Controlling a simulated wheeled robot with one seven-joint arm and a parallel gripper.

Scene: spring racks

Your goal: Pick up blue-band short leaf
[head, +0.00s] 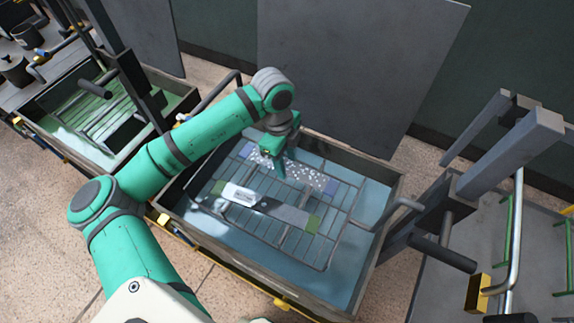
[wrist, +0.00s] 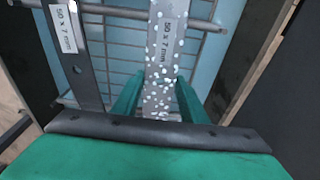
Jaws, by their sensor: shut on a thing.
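The blue-band short leaf (head: 304,176) is a grey flat bar with white speckles and blue ends, lying across the wire rack in the blue tray. In the wrist view it (wrist: 165,45) carries a "50 x 7 mm" marking and runs between my fingers. My gripper (head: 279,172) points down at the leaf's middle part. In the wrist view its green fingers (wrist: 160,80) are shut on the leaf's two long edges. The leaf looks level with the rack; I cannot tell whether it is clear of the wires.
A longer plain leaf (head: 285,212) with green ends and a white label lies beside it, nearer the tray front. The tray (head: 382,205) has raised walls. A second, green tray (head: 72,112) stands at left. Grey posts and a bench (head: 535,250) stand at right.

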